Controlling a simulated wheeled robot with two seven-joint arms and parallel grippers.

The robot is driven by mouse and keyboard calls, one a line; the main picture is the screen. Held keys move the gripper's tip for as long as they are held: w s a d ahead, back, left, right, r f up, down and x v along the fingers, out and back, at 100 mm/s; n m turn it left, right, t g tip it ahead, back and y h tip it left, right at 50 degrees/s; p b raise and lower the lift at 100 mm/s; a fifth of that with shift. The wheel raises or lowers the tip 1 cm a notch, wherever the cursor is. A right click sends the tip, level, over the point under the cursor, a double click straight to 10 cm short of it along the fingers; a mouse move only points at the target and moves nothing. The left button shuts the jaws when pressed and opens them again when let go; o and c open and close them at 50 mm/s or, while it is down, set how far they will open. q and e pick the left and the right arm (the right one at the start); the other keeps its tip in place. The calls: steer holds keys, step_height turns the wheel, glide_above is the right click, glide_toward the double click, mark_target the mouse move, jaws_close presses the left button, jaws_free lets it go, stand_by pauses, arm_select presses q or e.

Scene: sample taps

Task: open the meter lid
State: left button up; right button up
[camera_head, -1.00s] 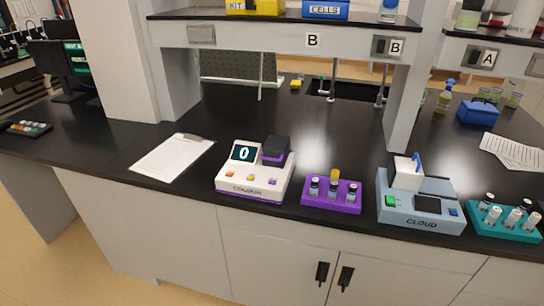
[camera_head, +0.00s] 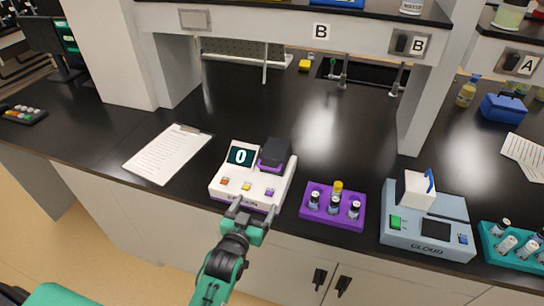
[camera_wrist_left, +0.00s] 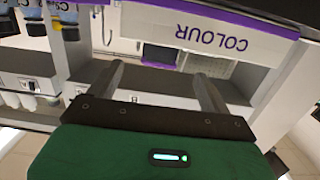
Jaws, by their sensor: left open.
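The white COLOUR meter (camera_head: 222,192) stands on the black bench with a screen reading 0. Its dark block-shaped lid (camera_head: 274,152), purple along its lower part, sits down at the meter's back right. My left gripper (camera_head: 254,206) is open and empty at the meter's front edge, in front of the lid; whether it touches the meter is unclear. In the left wrist view the meter's front (camera_wrist_left: 225,30) shows upside down beyond the two spread fingers (camera_wrist_left: 160,82). The blue-grey CLOUD meter (camera_head: 410,233) has a white lid (camera_head: 415,188) with a blue handle. My right gripper is not seen.
A purple rack (camera_head: 318,217) with several vials stands right of the COLOUR meter. A teal vial rack (camera_head: 500,255) is at the far right. A clipboard (camera_head: 165,155) lies to the left.

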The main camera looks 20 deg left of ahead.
mark_target(268, 169)
arm_select(q)
steer(key=shift+t, duration=0.5)
steer(key=w+r+p, duration=0.1)
steer(key=w, duration=0.3)
steer(key=w+r+p, duration=0.1)
steer(key=w, duration=0.4)
steer(key=w+r+p, duration=0.1)
steer(key=w+p, duration=0.1)
steer(key=w, duration=0.2)
steer(key=shift+w+d, duration=0.15)
steer(key=shift+w, duration=0.7)
